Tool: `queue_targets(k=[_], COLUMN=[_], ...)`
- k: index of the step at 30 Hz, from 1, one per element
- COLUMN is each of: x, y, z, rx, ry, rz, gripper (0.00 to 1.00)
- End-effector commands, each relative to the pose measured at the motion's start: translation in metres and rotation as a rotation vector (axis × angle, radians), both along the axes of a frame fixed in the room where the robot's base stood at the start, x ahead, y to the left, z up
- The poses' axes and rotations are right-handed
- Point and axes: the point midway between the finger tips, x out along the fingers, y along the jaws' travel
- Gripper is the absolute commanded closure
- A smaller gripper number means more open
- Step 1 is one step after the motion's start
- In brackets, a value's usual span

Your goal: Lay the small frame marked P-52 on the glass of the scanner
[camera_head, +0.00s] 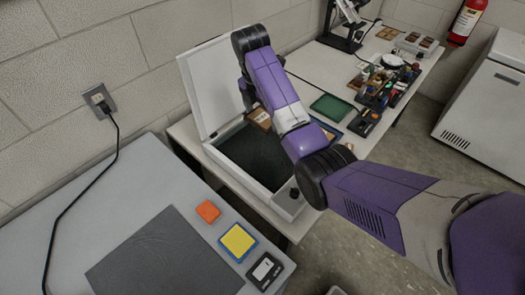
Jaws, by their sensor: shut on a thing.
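The scanner (213,155) is a white box with its lid (205,85) raised against the wall. Its dark glass (252,158) is bare over most of the part I see. My gripper (251,106) shows only as a dark part at the glass's far end, largely hidden by my purple arm. It is shut on a small brown frame (260,118), which is partly covered by my arm. I cannot read a mark on it, nor tell whether it touches the glass.
A grey table (75,215) at front left holds a dark mat (165,262), an orange block (208,211), a yellow-and-blue pad (238,242) and a small device (265,270). Right of the scanner lie a green mat (332,108) and tool trays (375,98).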

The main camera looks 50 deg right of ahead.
Motion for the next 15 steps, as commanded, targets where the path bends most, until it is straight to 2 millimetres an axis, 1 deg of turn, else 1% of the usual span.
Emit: queue_targets(k=[1, 9, 12, 15], x=[0.000, 0.000, -0.001, 0.000], y=[0.000, 0.001, 0.001, 0.000], z=[-0.011, -0.070, -0.088, -0.099], rx=[0.001, 0.001, 0.001, 0.001], ry=[0.002, 0.002, 0.002, 0.001], rz=[0.000, 0.002, 0.001, 0.001], gripper=[0.52, 0.52, 0.52, 0.52])
